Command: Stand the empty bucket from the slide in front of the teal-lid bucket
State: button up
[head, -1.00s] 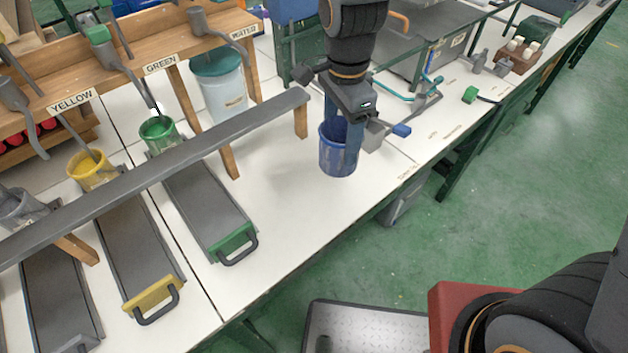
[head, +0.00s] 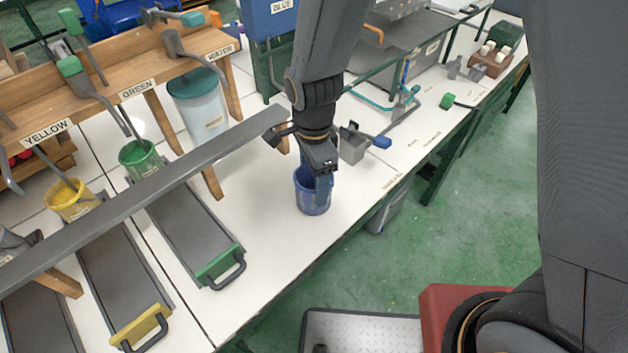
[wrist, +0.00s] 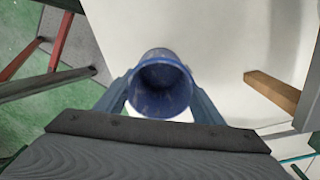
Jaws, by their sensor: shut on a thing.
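The empty blue bucket (head: 312,197) is upright at the white table, to the right of the green slide. My gripper (head: 318,182) is shut on it from above, with a finger on each side. Whether its base touches the table I cannot tell. In the wrist view I look down into the bucket (wrist: 160,84), which is empty inside, between my gripper's fingers (wrist: 160,95). The teal-lid bucket (head: 199,104) stands further back and left, under the wooden rack by the WATER label.
The grey rail (head: 150,190) on wooden legs runs left of my gripper. Slides with green (head: 220,266) and yellow (head: 141,326) handled ends lie left. A grey block with a blue-ended handle (head: 353,143) stands right, behind my gripper.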

jog(key=shift+f, duration=0.3)
jog(key=o, duration=1.3)
jog(key=shift+f, duration=0.1)
jog(key=shift+o, duration=0.2)
notch_tip(320, 180, up, 12)
jog(key=b, duration=0.2)
jog(key=s+d+f+n, duration=0.1)
jog(key=s+d+n, duration=0.2)
jog(key=d+n, duration=0.9)
jog(key=d, duration=1.2)
jog(key=shift+f+n+t, duration=0.2)
jog(key=shift+n+t, duration=0.1)
jog(key=shift+t, duration=0.1)
